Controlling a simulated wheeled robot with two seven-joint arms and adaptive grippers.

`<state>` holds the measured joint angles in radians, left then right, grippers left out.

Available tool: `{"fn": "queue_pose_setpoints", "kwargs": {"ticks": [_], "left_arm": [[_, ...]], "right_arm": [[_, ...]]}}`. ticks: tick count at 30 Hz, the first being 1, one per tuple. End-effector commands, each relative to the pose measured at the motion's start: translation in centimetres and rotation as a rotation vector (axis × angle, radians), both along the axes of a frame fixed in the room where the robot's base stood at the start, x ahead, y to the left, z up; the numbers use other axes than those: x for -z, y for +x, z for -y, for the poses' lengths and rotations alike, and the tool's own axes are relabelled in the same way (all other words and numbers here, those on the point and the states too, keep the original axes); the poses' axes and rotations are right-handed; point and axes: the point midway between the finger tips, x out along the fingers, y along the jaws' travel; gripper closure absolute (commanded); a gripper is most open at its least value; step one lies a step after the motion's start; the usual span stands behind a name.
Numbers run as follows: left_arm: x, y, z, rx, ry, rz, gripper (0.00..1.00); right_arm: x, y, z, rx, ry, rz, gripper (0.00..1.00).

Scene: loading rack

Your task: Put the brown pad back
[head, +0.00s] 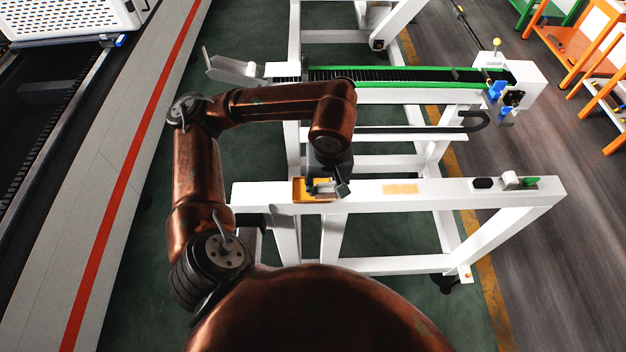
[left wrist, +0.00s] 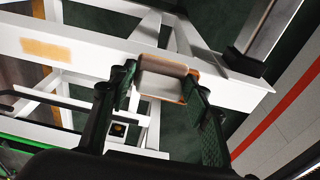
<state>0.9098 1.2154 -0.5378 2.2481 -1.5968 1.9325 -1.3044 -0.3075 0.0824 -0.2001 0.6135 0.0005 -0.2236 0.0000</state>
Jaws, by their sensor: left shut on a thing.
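The brown pad (left wrist: 163,68) is between the two fingers of my left gripper (left wrist: 160,100) in the left wrist view, with orange showing along its edges. In the head view the gripper (head: 326,187) is over the left part of the white front beam (head: 460,192), and an orange-brown part of the pad (head: 299,190) shows beside the fingers. I cannot tell whether the pad touches the beam. A flat tan patch (head: 400,188) lies on the beam to the right of the gripper; it also shows in the left wrist view (left wrist: 46,49). My right gripper is not in view.
A black item (head: 483,183) and a small white and green item (head: 512,181) are at the beam's right end. Behind is a conveyor with green edges (head: 400,75). Orange shelves (head: 590,65) stand at the far right.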

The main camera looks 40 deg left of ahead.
Motion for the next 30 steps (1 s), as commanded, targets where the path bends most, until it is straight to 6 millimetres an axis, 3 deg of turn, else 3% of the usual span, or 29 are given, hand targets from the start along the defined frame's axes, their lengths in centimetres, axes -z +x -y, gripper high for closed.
{"fn": "queue_pose_setpoints", "kwargs": {"ticks": [5, 12, 17, 25, 30], "left_arm": [[1.6, 1.7, -4.0, -0.009, 0.003, -0.004, 0.75], [5.8, 3.1, -6.7, -0.001, 0.001, -0.003, 0.75], [7.0, 3.6, -7.4, 0.000, -0.001, 0.000, 0.75], [9.9, 3.8, -7.9, 0.002, -0.002, -0.002, 0.75], [10.7, 3.8, -7.9, 0.002, -0.001, 0.002, 0.75]], "right_arm": [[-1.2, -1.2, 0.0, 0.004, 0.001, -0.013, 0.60], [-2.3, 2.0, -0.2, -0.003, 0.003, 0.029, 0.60], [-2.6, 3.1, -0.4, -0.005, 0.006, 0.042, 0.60], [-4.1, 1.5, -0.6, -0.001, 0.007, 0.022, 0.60], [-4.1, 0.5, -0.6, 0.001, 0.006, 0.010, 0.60]]}}
